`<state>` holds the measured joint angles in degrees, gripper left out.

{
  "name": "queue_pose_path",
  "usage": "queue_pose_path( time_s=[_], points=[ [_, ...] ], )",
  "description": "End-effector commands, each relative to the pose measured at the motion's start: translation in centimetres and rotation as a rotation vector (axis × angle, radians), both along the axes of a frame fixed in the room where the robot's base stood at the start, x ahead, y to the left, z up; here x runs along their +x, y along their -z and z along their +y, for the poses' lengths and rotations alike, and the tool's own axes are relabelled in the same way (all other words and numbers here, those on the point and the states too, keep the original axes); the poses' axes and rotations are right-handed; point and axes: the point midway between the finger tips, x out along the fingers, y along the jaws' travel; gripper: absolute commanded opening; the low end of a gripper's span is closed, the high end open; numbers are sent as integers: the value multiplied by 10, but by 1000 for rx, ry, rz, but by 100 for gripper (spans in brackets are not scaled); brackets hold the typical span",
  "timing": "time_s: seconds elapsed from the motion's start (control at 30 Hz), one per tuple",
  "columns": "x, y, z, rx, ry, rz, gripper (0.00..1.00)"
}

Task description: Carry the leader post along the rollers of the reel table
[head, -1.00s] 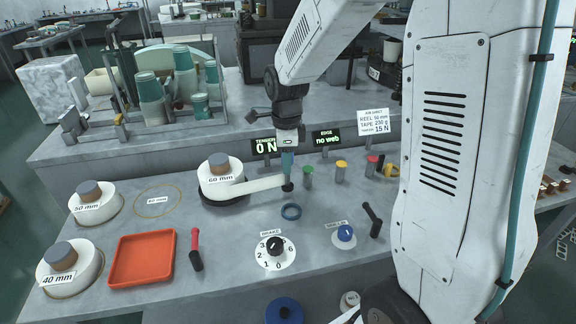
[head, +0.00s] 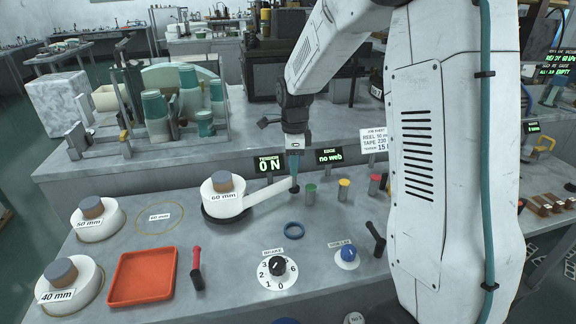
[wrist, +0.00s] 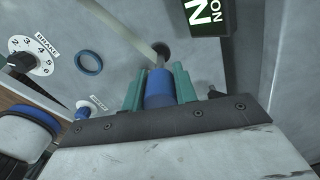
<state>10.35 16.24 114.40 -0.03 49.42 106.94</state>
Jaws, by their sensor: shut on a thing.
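My gripper (head: 294,172) is shut on the leader post (wrist: 158,88), which shows as a blue cylinder between the teal fingers in the wrist view. White tape (head: 265,197) runs nearly straight from the 60 mm reel (head: 227,205) to the dark foot of the post, low over the reel table (head: 215,262). The green-topped roller (head: 310,195) stands close to the right of the post. The yellow-topped roller (head: 343,190) and red-topped roller (head: 374,184) stand further right. Whether the post's foot touches the table is unclear.
A blue ring (head: 293,230) lies in front of the post. The brake dial (head: 277,267), a blue knob (head: 347,254) and a black lever (head: 375,238) are nearer the front. The tension display (head: 268,165) reads 0 N, and the edge display (head: 329,157) reads no web.

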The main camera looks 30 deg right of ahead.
Motion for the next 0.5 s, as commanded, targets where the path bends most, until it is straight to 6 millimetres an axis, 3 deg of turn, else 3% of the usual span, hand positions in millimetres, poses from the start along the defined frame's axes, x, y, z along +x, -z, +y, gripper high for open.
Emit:
queue_pose_path(
  time_s=[0.5],
  points=[
    [-13, -1, -45, -1, 2, -2, 0]
  ],
)
